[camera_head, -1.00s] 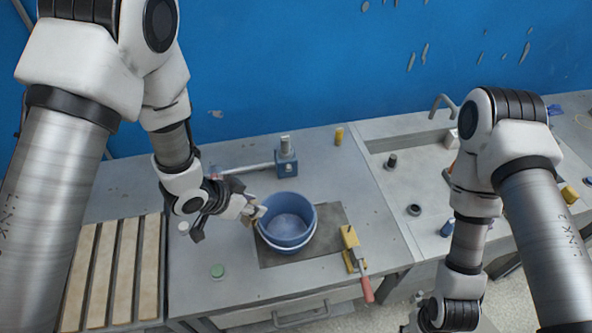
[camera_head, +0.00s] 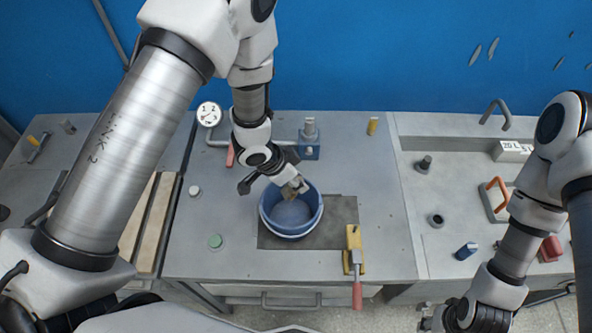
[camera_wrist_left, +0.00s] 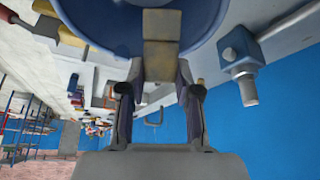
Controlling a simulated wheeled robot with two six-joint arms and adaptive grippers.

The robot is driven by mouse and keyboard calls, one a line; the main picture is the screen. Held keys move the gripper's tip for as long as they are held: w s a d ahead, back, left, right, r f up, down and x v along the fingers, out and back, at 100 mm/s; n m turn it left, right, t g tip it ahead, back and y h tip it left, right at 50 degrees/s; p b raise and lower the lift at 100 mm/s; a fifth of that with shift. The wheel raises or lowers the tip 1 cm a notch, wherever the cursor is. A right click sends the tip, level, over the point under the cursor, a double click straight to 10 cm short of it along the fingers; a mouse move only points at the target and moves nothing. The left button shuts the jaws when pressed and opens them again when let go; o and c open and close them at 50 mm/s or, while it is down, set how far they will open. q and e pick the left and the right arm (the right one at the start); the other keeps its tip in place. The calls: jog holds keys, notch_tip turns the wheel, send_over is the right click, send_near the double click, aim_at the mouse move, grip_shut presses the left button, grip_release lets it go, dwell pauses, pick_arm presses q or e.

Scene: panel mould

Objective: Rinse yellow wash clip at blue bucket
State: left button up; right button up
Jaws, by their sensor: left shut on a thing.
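The blue bucket (camera_head: 291,228) stands on a dark mat (camera_head: 340,212) near the middle of the bench; its pale inside faces up. My left gripper (camera_head: 296,188) is over the bucket's back rim, pointing down toward the opening. In the left wrist view my left gripper (camera_wrist_left: 158,85) is shut on a small dull yellow block, the yellow wash clip (camera_wrist_left: 162,24). The clip is in front of the bucket wall (camera_wrist_left: 98,22), and I cannot tell whether it touches it. My right gripper (camera_head: 432,316) shows at the bottom edge, apart from the bucket; its jaws are unclear.
A yellow toggle clamp (camera_head: 354,240) with a red handle stands right of the bucket. A sink unit (camera_head: 445,200) is at the right.

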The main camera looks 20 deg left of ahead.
aim_at(289, 188)
pick_arm(q)
jog(key=f+b, duration=0.2)
jog(key=f, duration=0.1)
jog(key=f+b, duration=0.1)
jog(key=shift+s+a+f, duration=0.3)
jog(key=shift+s+a, duration=0.05)
jog(key=shift+a, duration=0.05)
jog(key=f+b, duration=0.3)
jog(key=f, duration=0.1)
jog(key=shift+w+d+b, duration=0.2)
jog(key=shift+d+b, duration=0.1)
jog(key=shift+s+a+f+b, duration=0.1)
jog(key=shift+a+f+b, duration=0.05)
jog(key=shift+f+b, duration=0.3)
jog(key=shift+r, duration=0.1)
dwell(1.4)
notch_tip(289, 188, up, 6)
jog(key=p, duration=0.6)
jog(key=shift+r, duration=0.1)
notch_tip(289, 188, up, 3)
jog(key=shift+p, duration=1.15)
jog(key=shift+r, duration=2.6)
